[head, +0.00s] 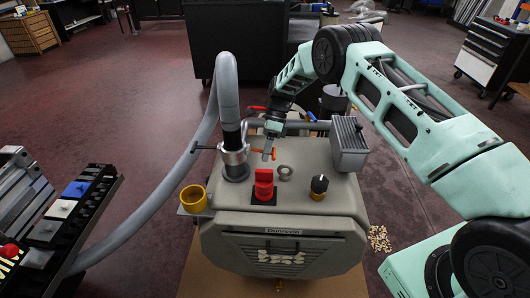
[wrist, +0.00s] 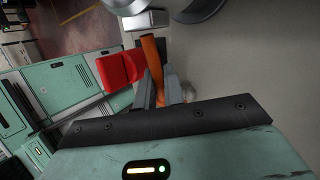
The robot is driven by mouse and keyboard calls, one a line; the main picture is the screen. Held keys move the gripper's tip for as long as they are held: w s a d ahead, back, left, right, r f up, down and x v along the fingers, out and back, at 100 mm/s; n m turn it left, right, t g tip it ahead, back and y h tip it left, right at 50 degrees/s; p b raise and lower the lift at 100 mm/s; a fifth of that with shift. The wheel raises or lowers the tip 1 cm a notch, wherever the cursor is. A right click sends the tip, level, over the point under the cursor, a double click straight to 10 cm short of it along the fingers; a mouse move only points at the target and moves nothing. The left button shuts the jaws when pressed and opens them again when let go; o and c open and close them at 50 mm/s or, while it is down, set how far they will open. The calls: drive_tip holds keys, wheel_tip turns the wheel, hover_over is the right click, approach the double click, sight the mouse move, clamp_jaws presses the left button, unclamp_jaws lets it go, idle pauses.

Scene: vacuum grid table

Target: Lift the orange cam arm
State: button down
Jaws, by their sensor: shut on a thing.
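The orange cam arm (head: 258,150) sticks out to the right from the metal hose coupling (head: 234,158) on top of the grey machine. In the wrist view the orange cam arm (wrist: 152,55) runs down between my two fingers. My gripper (head: 268,153) is shut on the arm's outer part, just right of the coupling; the fingers (wrist: 159,88) hide the arm's end. The arm looks roughly level in the head view.
A red rotary switch (head: 264,184) stands close in front of my gripper. A grey ring (head: 286,173) and a black knob (head: 319,186) are to its right. A grey hose (head: 228,85) rises from the coupling. A yellow cup (head: 194,197) sits at the front left.

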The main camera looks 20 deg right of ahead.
drive_tip(key=shift+d+r+m+g+h, duration=0.1)
drive_tip(key=shift+r+m+g+h, duration=0.3)
drive_tip(key=shift+h, duration=0.5)
drive_tip(key=shift+r, duration=0.15)
drive_tip(key=c, duration=1.6)
unclamp_jaws()
drive_tip(key=shift+w, duration=0.1)
drive_tip(key=b+v, duration=0.1)
drive_tip(key=v, duration=1)
drive_tip(key=shift+w+d+r, duration=0.1)
drive_tip(key=shift+w+r, duration=0.1)
drive_tip(key=shift+r, duration=0.15)
